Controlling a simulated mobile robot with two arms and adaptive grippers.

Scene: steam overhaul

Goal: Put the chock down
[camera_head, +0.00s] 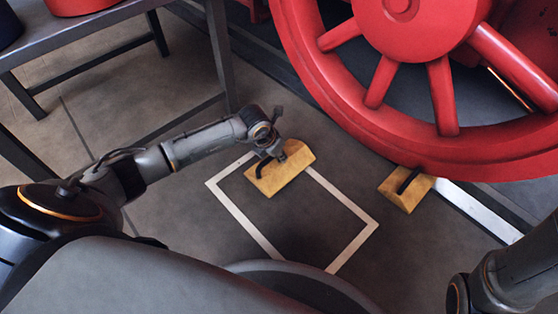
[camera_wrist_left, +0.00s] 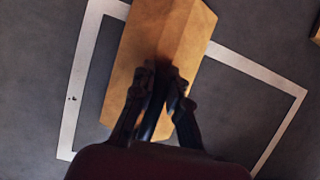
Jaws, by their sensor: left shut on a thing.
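A yellow wooden chock (camera_head: 280,174) with a dark handle is at the far edge of a white outlined square (camera_head: 262,234) on the floor. My left gripper (camera_head: 268,160) is shut on the chock's handle from above. In the left wrist view the chock (camera_wrist_left: 172,40) lies under the fingers (camera_wrist_left: 160,100), over the white outline (camera_wrist_left: 78,85). I cannot tell whether the chock touches the floor. A second yellow chock (camera_head: 403,188) with a dark handle sits under the red wheel. My right arm shows at the lower right, but its gripper is out of view.
The large red spoked wheel (camera_head: 440,155) stands on a rail (camera_head: 480,208) at the upper right. A grey metal table (camera_head: 75,38) with red and blue items on it stands at the upper left. The floor inside the outline is otherwise clear.

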